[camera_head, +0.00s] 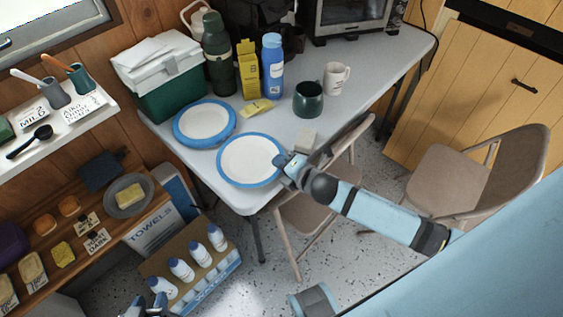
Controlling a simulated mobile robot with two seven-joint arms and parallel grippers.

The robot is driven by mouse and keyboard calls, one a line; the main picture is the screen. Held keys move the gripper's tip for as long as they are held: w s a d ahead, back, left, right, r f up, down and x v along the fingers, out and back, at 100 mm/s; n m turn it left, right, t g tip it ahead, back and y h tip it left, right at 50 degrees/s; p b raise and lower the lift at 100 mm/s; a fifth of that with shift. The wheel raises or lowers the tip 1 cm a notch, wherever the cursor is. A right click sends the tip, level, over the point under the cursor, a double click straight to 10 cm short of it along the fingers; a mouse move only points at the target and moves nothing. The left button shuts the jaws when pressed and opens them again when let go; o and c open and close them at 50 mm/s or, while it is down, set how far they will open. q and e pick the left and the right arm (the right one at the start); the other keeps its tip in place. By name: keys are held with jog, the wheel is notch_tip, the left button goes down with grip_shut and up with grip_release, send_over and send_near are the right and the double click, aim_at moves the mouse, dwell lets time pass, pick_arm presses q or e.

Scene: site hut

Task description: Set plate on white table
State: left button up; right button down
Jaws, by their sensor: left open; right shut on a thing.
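A white plate with a blue rim (250,160) is at the front edge of the white table (345,85), level or nearly so. My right gripper (283,163) is shut on its right rim. I cannot tell whether the plate touches the tabletop. A second blue-rimmed plate (204,122) lies on the table just behind and to the left, very close to the first. My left gripper (147,305) is open and empty at the bottom edge of the view, partly cut off, in front of the crate of bottles.
On the table stand a green cooler (168,98), a green flask (218,60), a yellow box (248,68), a blue bottle (272,65), a dark green mug (308,99) and a white mug (336,78). Folding chairs (460,170) stand right. A bottle crate (205,285) is below.

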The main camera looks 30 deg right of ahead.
pick_arm(q)
jog(key=shift+a+f, duration=0.1)
jog(key=shift+f, duration=0.1)
pick_arm(e)
jog(key=shift+s+f, duration=0.2)
jog(key=shift+f, duration=0.35)
jog(key=shift+s+f, duration=0.2)
jog(key=shift+f, duration=0.3)
pick_arm(q)
jog(key=shift+f, duration=0.15)
pick_arm(e)
jog(key=c, duration=1.4)
grip_release()
jog(key=shift+s, duration=0.3)
jog(key=shift+o, duration=1)
jog(key=v, duration=0.5)
jog(key=shift+w+r+p, duration=0.1)
jog(key=shift+r+p, duration=0.2)
pick_arm(q)
jog(key=shift+w+r+p, duration=0.1)
jog(key=shift+r+p, duration=0.2)
jog(key=shift+r, duration=0.2)
pick_arm(e)
jog(key=r+v, duration=0.1)
jog(key=v, duration=0.7)
jog(key=shift+w+r, duration=0.2)
jog(key=shift+r, duration=0.1)
jog(key=shift+d, duration=0.1)
